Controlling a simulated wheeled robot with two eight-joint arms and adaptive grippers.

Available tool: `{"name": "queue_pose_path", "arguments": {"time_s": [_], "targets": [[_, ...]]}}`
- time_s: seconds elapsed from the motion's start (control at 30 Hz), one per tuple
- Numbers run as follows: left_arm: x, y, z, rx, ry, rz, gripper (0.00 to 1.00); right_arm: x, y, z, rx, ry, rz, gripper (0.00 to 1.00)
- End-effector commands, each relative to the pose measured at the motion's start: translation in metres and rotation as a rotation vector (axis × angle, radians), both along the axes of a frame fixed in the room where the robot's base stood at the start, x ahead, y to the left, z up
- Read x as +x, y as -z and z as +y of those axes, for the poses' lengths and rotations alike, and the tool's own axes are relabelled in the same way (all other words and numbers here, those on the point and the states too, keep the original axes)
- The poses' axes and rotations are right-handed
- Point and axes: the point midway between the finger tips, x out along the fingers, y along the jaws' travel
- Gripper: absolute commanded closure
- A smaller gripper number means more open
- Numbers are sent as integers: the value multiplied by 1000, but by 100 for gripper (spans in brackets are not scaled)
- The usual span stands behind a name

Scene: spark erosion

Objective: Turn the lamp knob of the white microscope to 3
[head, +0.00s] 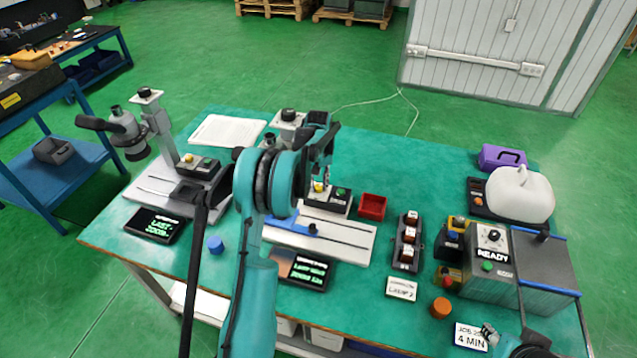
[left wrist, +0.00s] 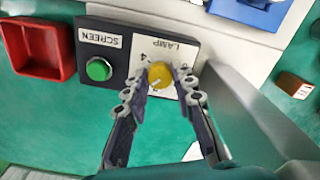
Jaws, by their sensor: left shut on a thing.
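The white microscope (head: 348,238) stands mid-table, its upright partly hidden by my left arm. Its control box (head: 332,203) carries a yellow lamp knob (head: 318,187) and a green button. In the left wrist view, the yellow lamp knob (left wrist: 160,74) sits on a white plate marked LAMP, beside the green SCREEN button (left wrist: 99,69). My left gripper (left wrist: 161,88) is shut on the knob, one fingertip on each side. My right gripper (head: 505,342) is at the bottom right edge, partly cut off; its jaws are unclear.
A red tray (head: 372,206) stands right of the control box. A dark display (head: 302,271) lies in front of the microscope. A second, grey microscope (head: 125,134) stands at left. A READY machine (head: 490,263) and a labelled block rack (head: 408,240) stand at right.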

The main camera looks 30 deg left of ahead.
Motion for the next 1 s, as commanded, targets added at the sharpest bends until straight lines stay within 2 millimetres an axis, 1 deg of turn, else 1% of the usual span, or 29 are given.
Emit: {"name": "queue_pose_path", "arguments": {"time_s": [0.2,0.5,0.7,1.0], "targets": [[0,0,0,0,170,0,100,0,-4,0,0,0,0,60],[0,0,0,0,323,0,100,0,-6,0,0,0,0,60],[0,0,0,0,367,0,100,0,-7,0,0,0,0,60],[0,0,0,0,378,0,100,0,-7,0,0,0,0,60]]}}
